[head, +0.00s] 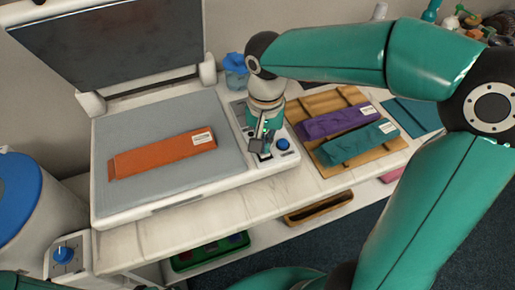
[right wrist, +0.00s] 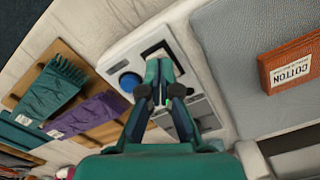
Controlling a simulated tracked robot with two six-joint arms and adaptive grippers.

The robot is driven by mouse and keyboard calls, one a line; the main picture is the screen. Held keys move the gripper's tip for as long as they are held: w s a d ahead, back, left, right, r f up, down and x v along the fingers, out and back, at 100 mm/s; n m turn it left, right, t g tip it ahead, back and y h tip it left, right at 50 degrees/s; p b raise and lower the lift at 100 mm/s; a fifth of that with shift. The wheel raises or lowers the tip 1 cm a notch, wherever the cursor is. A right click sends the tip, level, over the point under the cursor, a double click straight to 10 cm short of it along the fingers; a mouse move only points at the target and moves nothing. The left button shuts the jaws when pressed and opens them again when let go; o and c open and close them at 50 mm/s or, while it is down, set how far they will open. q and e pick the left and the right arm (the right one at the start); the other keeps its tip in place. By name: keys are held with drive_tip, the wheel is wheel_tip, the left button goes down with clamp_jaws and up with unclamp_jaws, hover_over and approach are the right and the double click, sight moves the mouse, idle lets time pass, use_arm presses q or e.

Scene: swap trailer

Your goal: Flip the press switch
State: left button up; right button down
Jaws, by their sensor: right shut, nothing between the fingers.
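The press (head: 165,205) stands open, its dark upper plate (head: 110,40) raised over a grey pad (head: 120,140). Its white control panel (head: 291,157) is at the pad's right and also shows in the right wrist view (right wrist: 118,62). On it are a round blue button (head: 283,144) and a dark-framed recess (right wrist: 152,50), partly hidden by my fingers; I cannot tell the switch's position. My right gripper (head: 262,148) is shut and empty, pointing down over the panel, its fingertips at the recess in the right wrist view (right wrist: 161,64). Contact is unclear. My left gripper is out of view.
Purple (head: 325,122) and teal (head: 350,147) cloths lie on a wooden rack (head: 390,147) to the right. A blue-topped drum (head: 15,195) stands at left.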

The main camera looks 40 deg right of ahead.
drive_tip(key=shift+f+b, duration=0.5)
drive_tip(key=shift+f, duration=0.15)
drive_tip(key=shift+r, duration=0.1)
wheel_tip(320, 180, up, 7)
drive_tip(key=p, duration=0.6)
idle(0.4)
idle(0.4)
